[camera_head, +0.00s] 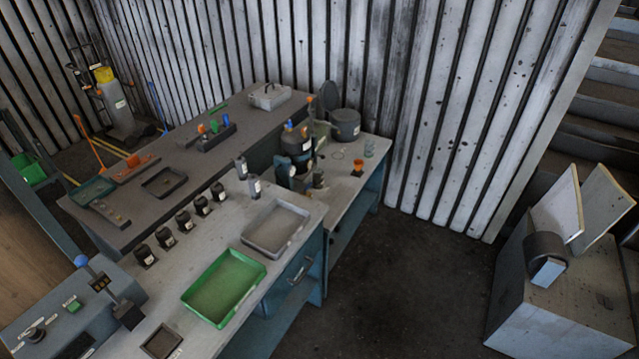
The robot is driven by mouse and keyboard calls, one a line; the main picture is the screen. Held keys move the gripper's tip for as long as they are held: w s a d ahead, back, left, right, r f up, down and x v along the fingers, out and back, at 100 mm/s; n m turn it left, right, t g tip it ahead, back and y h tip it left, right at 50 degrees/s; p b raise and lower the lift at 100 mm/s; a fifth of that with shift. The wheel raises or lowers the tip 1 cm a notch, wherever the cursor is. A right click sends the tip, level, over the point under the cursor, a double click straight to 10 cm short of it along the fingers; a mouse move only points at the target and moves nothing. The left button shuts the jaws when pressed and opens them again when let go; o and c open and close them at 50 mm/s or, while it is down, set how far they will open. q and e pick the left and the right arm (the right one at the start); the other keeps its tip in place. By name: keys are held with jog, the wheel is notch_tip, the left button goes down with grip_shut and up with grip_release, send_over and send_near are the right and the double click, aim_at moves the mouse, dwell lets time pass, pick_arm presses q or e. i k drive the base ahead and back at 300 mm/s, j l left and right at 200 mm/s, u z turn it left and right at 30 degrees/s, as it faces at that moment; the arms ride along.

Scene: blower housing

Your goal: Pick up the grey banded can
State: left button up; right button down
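Two small grey cans with a pale band stand upright near the back of the front workbench: one (241,168) farther back, the other (254,186) just in front and to its right. I cannot tell from their looks which one is meant. A row of several small dark jars with pale labels (184,220) runs from them towards the front left. Neither of my grippers is in view.
A green tray (254,264) and a grey tray (302,214) lie on the bench right of the jars. A control box (45,299) with a blue-topped lever (82,262) is at the front left. A bottle-like device (296,142) and a dark pot (345,127) stand behind.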

aim_at(318, 174)
jog(key=i+l+u, duration=0.1)
jog(key=u, duration=0.35)
jog(key=i+l+u, duration=0.15)
jog(key=u, duration=0.25)
jog(key=l+u, duration=0.25)
jog(key=u, duration=0.2)
jog(key=i, duration=0.05)
